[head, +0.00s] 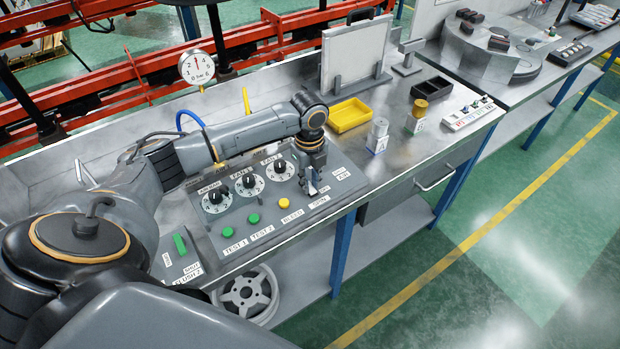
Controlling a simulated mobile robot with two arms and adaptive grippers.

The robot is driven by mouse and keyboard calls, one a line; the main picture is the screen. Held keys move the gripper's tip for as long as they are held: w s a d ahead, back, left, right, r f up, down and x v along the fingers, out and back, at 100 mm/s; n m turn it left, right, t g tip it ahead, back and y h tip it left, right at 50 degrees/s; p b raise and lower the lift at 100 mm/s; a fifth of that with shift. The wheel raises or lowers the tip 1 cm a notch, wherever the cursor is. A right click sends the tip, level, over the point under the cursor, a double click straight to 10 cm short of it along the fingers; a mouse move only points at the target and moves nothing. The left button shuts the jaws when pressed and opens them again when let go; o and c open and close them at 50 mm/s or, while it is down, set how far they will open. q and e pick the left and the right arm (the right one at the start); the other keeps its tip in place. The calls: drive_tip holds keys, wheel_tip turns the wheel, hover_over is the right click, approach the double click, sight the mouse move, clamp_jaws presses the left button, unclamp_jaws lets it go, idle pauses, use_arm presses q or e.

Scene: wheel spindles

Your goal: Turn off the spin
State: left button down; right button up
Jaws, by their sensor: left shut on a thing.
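The grey control panel (268,228) lies on the metal bench, with knobs at the back and buttons in front. My left gripper (312,188) reaches down onto its right part, above the label (319,202) at the end of the button row, which looks like SPIN. The gripper is shut on a small control there, seemingly the spin switch; the fingers hide most of it, so its position cannot be told. My right gripper is not in view.
Three dial knobs (249,182), two green buttons (254,218) and a yellow button (285,203) sit close by on the panel. A wheel (246,294) lies on the lower shelf.

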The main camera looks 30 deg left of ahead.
use_arm(q)
drive_tip(key=c, duration=1.2)
unclamp_jaws()
drive_tip(key=r, duration=1.2)
drive_tip(key=shift+w+a, duration=0.1)
drive_tip(key=shift+a, duration=0.1)
drive_tip(key=shift+f, duration=0.1)
